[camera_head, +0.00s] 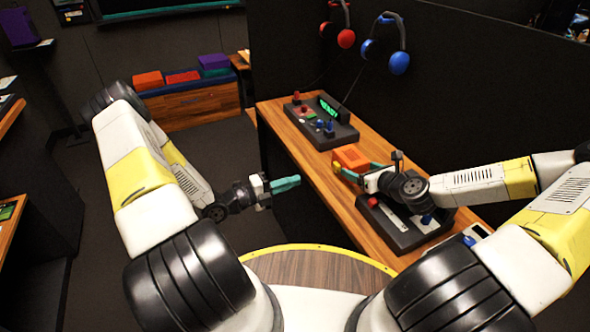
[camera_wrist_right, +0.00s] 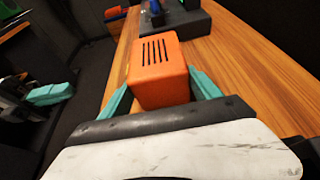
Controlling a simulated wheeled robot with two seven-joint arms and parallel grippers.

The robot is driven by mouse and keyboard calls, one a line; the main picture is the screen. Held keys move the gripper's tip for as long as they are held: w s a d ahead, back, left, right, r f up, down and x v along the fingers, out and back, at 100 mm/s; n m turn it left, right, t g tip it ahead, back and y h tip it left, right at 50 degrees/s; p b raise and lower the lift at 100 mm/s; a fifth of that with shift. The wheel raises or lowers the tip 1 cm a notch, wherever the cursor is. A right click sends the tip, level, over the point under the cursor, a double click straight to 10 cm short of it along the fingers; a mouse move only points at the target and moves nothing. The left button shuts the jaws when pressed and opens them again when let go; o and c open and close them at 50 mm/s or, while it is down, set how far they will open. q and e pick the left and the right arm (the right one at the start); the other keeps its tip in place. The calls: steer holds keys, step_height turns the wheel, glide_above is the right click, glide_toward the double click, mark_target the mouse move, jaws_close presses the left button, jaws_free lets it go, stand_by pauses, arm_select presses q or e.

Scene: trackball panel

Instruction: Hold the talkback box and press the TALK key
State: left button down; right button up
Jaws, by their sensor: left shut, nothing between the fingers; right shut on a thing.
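The orange talkback box (camera_head: 351,157) is above or on the wooden desk; I cannot tell whether it touches the desk. In the right wrist view the box (camera_wrist_right: 160,70) shows dark slots on its top face. My right gripper (camera_head: 354,168) is shut on the box, with teal fingers on its two sides. My left gripper (camera_head: 297,181) is shut and empty, in the air left of the desk and apart from the box. Its teal fingers also show at the left of the right wrist view (camera_wrist_right: 50,94). I cannot make out the TALK key.
A dark trackball panel (camera_head: 400,232) lies on the desk under my right arm. Another dark panel (camera_head: 318,133) with knobs and a green display stands farther back. Red headphones (camera_head: 345,38) and blue headphones (camera_head: 399,62) hang on the dark wall. Bare wood (camera_head: 285,130) shows along the desk's left edge.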

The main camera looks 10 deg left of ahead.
steer(key=o, duration=1.6)
steer(key=v, duration=1.2)
steer(key=shift+w+r, duration=0.1)
